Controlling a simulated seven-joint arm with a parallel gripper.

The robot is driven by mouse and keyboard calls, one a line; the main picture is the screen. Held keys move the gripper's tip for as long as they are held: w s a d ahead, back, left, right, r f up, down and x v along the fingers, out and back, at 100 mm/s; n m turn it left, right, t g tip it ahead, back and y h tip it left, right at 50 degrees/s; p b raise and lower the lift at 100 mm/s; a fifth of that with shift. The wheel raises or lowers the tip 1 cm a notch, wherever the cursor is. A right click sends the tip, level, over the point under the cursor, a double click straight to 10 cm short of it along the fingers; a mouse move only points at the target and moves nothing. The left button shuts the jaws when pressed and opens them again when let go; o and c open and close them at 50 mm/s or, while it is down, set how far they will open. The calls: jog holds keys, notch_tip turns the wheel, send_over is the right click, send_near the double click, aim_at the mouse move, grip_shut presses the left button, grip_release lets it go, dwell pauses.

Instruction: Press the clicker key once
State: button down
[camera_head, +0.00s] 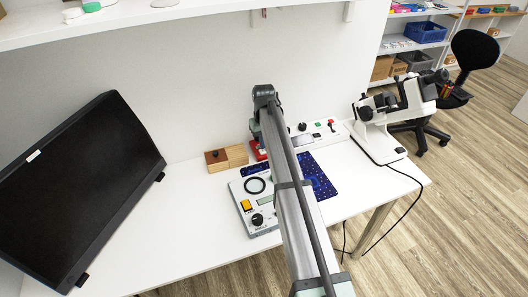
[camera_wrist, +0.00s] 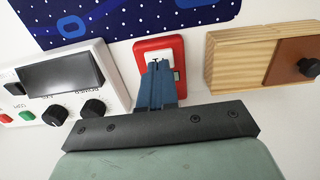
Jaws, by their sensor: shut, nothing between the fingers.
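The clicker (camera_wrist: 177,46) is a red-framed block with a white face in the wrist view, lying on the table just beyond my fingertips. A white key with a dark mark shows at its middle, partly covered by my fingers. In the head view only a red bit of the clicker (camera_head: 260,154) shows beside my arm. My gripper (camera_wrist: 157,64) is shut and empty, its blue fingers together over the clicker's near part. I cannot tell whether the fingertips touch the key. In the head view my arm hides most of the gripper.
A wooden box (camera_head: 236,154) stands left of the clicker in the head view. A white panel with knobs (camera_head: 325,131), a blue patterned mat (camera_head: 320,181) and a meter box (camera_head: 239,190) lie close by. A black monitor (camera_head: 75,185) and a microscope (camera_head: 402,104) flank them.

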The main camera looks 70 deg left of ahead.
jog(key=shift+f, duration=0.95)
dwell(1.0)
jog(key=shift+r, duration=0.15)
notch_tip(320, 180, up, 8)
dwell(1.0)
jog(key=shift+r, duration=0.65)
dwell(3.9)
